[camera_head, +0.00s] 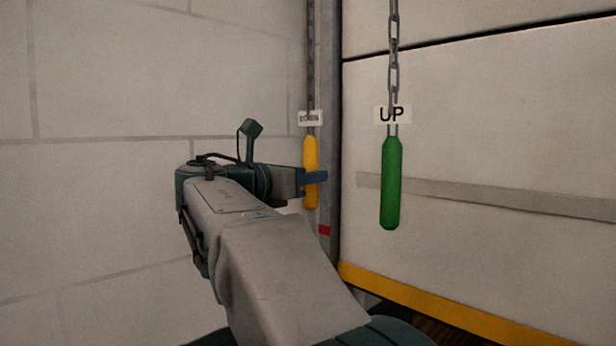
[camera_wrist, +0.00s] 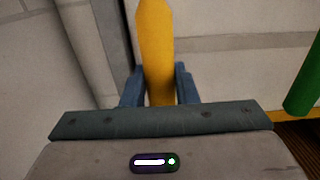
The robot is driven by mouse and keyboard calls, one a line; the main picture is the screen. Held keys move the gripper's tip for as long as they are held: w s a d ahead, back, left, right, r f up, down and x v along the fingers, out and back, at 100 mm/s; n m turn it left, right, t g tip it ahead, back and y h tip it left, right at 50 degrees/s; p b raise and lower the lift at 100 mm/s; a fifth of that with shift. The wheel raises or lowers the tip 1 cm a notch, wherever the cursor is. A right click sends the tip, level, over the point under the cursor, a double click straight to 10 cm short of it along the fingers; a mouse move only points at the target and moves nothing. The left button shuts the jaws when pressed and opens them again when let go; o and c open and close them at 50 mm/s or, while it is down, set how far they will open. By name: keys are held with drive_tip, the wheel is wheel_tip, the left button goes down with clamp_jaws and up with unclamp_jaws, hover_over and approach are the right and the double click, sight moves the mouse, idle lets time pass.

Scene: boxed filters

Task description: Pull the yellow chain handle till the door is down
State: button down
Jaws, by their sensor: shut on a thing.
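The yellow handle (camera_head: 311,155) hangs upright from a chain at the left of the door, under a small tag that reads DOWN. My gripper (camera_head: 314,178) is shut on the handle's lower half. In the wrist view the yellow handle (camera_wrist: 158,50) stands between my two blue fingers (camera_wrist: 160,88). The pale door (camera_head: 480,150) has a yellow bottom edge (camera_head: 430,301). A dark gap shows below that edge, so the door is partly raised. The lowest part of the gap is hidden or out of view.
A green handle (camera_head: 390,185) hangs from a second chain to the right, under a tag that reads UP. It also shows at the right of the wrist view (camera_wrist: 304,85). A grey door post (camera_head: 329,110) stands just behind the yellow handle. A pale block wall (camera_head: 130,100) is at the left.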

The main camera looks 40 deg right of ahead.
idle(0.4)
wheel_tip(320, 180, down, 24)
drive_tip(key=b, duration=1.6)
idle(1.3)
wheel_tip(320, 180, up, 24)
drive_tip(key=p, duration=2.2)
drive_tip(key=shift+r, duration=0.1)
